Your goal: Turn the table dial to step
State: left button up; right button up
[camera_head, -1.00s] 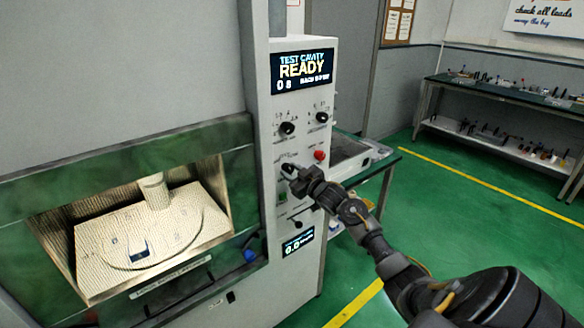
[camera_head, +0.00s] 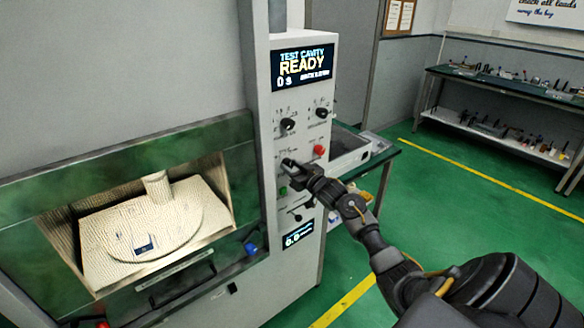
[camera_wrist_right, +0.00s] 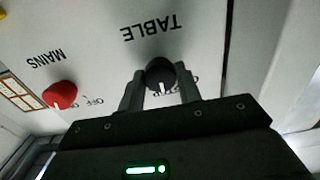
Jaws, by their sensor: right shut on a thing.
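The table dial (camera_wrist_right: 160,76) is a black round knob with a white pointer line, below the upside-down word TABLE in the right wrist view. My right gripper (camera_wrist_right: 160,92) has one finger on each side of the dial and is shut on it. In the head view my right gripper (camera_head: 290,168) reaches the control panel (camera_head: 304,90) from the right and hides the dial. The lettering by the dial is partly covered by the fingers, so I cannot read the pointer's setting. My left gripper is not in view.
Two black knobs (camera_head: 288,124) sit above my gripper, and a red knob (camera_head: 319,150) is to its right. In the wrist view the red mains knob (camera_wrist_right: 60,95) is left of the dial. The open cavity (camera_head: 150,220) is left of the panel.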

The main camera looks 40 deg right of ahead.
jog(key=o, duration=1)
jog(key=shift+s+f, duration=0.15)
jog(key=shift+s, duration=0.3)
jog(key=s+b, duration=0.3)
jog(key=s, duration=0.7)
jog(key=shift+a, duration=0.1)
